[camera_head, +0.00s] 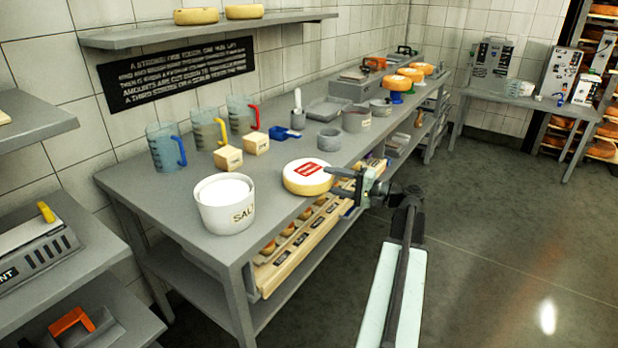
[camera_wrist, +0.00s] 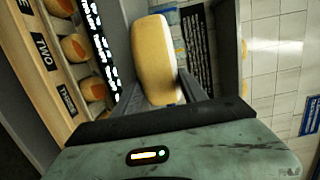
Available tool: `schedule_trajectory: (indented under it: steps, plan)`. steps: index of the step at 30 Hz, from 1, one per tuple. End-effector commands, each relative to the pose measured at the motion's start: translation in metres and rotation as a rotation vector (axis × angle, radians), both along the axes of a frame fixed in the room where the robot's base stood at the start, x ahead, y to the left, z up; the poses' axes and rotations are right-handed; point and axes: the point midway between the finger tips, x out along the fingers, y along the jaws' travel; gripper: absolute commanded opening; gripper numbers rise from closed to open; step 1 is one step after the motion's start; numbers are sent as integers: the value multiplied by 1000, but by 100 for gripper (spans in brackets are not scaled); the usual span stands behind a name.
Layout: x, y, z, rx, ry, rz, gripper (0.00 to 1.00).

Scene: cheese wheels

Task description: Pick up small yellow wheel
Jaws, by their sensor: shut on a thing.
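The small yellow wheel (camera_head: 308,179) has a pale top with a red label and a yellow side. It is at the front edge of the grey table (camera_head: 236,240), right of the white salt tub (camera_head: 224,203). My gripper (camera_head: 343,181) reaches it from the right and is shut on its near side. In the wrist view the wheel's yellow side (camera_wrist: 155,58) stands between the two fingers of my gripper (camera_wrist: 152,92). I cannot tell whether the wheel is clear of the table top.
A wooden rack (camera_head: 300,243) with small cheeses sits below the table's front edge. Open floor (camera_head: 490,240) lies to the right.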

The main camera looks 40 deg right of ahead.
Motion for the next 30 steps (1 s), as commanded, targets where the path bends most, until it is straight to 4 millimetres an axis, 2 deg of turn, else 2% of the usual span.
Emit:
schedule_trajectory:
  steps: [11, 25, 30]
  plan:
    - [-1, -1, 4, 2, -2, -1, 0]
    - [-1, -1, 40, 3, -3, -2, 0]
    - [-19, -9, 39, 2, -4, -4, 0]
